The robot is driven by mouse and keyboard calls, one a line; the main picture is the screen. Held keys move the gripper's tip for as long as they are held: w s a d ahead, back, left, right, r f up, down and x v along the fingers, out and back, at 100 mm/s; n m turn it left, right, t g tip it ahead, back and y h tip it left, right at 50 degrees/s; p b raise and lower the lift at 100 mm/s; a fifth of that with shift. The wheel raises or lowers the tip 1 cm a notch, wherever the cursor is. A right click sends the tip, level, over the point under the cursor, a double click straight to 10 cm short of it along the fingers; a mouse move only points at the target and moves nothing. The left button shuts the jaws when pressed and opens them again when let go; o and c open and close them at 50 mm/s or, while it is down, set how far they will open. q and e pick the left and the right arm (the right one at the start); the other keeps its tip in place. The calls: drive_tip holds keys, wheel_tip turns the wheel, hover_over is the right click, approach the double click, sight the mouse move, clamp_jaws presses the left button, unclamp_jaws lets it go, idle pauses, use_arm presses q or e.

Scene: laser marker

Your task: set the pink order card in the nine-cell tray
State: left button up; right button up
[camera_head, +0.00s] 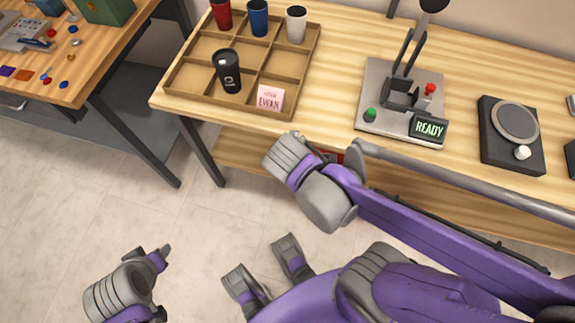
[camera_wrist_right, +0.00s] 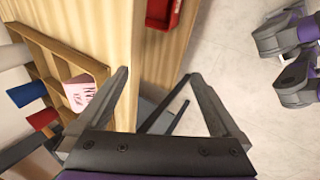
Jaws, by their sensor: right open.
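The pink order card (camera_head: 270,98) stands in the front right cell of the wooden nine-cell tray (camera_head: 183,84), with dark lettering facing me. It also shows in the right wrist view (camera_wrist_right: 80,92), inside the tray's edge (camera_wrist_right: 84,58). My right gripper (camera_head: 308,146) is just off the table's front edge, near the card but apart from it. In the right wrist view its two fingers (camera_wrist_right: 157,78) are spread with nothing between them. My left gripper (camera_head: 160,262) is low at the left, over the floor; its finger opening is not clear.
The marker machine (camera_head: 385,112) with a READY display (camera_head: 430,129) and a dark round-topped device (camera_head: 515,125) are to the right. A red object (camera_wrist_right: 163,13) sits below the table edge.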

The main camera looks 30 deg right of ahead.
drive_tip(key=s+a+m+y, duration=0.1)
drive_tip(key=m, duration=0.2)
drive_tip(key=s+a+m+y, duration=0.1)
drive_tip(key=m, duration=0.2)
drive_tip(key=s+a+m+y, duration=0.1)
drive_tip(key=s+m, duration=0.1)
drive_tip(key=m, duration=0.1)
drive_tip(key=shift+a+y, duration=0.25)
drive_tip(key=shift+y, duration=0.05)
